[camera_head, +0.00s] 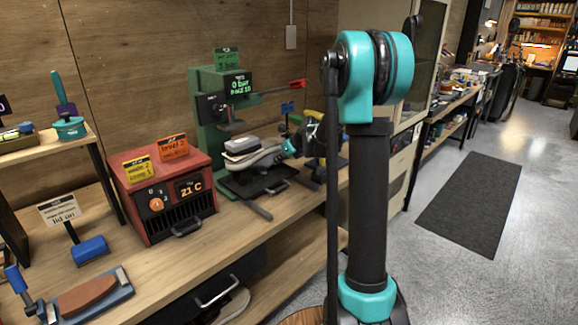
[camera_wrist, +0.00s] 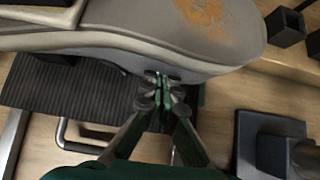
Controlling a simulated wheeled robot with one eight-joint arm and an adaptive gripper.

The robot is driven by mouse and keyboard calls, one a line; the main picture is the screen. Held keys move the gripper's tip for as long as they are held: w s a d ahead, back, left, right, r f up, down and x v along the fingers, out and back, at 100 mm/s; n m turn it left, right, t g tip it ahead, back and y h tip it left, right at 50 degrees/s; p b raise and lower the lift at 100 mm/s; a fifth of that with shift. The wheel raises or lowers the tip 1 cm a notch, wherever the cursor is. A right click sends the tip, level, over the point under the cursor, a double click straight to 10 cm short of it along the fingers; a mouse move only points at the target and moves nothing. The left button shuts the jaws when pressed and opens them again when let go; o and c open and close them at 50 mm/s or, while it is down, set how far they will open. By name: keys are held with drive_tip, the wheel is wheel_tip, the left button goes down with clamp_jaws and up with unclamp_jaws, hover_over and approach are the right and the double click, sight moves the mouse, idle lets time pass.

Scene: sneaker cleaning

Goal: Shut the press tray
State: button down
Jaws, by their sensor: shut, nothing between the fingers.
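The green press (camera_head: 207,125) stands at the back of the bench. Its black ribbed tray (camera_head: 238,187) sticks out at the front, and its handle (camera_head: 278,188) faces the bench edge. A grey sneaker (camera_head: 258,158) lies over the tray. In the wrist view the sneaker (camera_wrist: 150,42) fills the top, with a brown stain on it, above the tray (camera_wrist: 58,95) and its metal handle (camera_wrist: 64,140). My gripper (camera_wrist: 160,88) is shut and empty, its tips close to the sneaker's edge, right of the handle. Whether they touch is unclear. In the head view my arm partly hides the gripper.
A red heater box (camera_head: 160,190) reading 21 C stands left of the press. A red-tipped lever (camera_head: 285,87) reaches right from the press. A dark block (camera_wrist: 268,140) sits right of my gripper in the wrist view. Bare bench lies before the tray.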

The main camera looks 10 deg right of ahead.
hover_over(262, 165)
drive_tip(key=s+d, duration=0.2)
drive_tip(key=d, duration=0.1)
drive_tip(key=shift+s+a, duration=0.1)
drive_tip(key=shift+a+r, duration=0.1)
drive_tip(key=shift+w, duration=0.25)
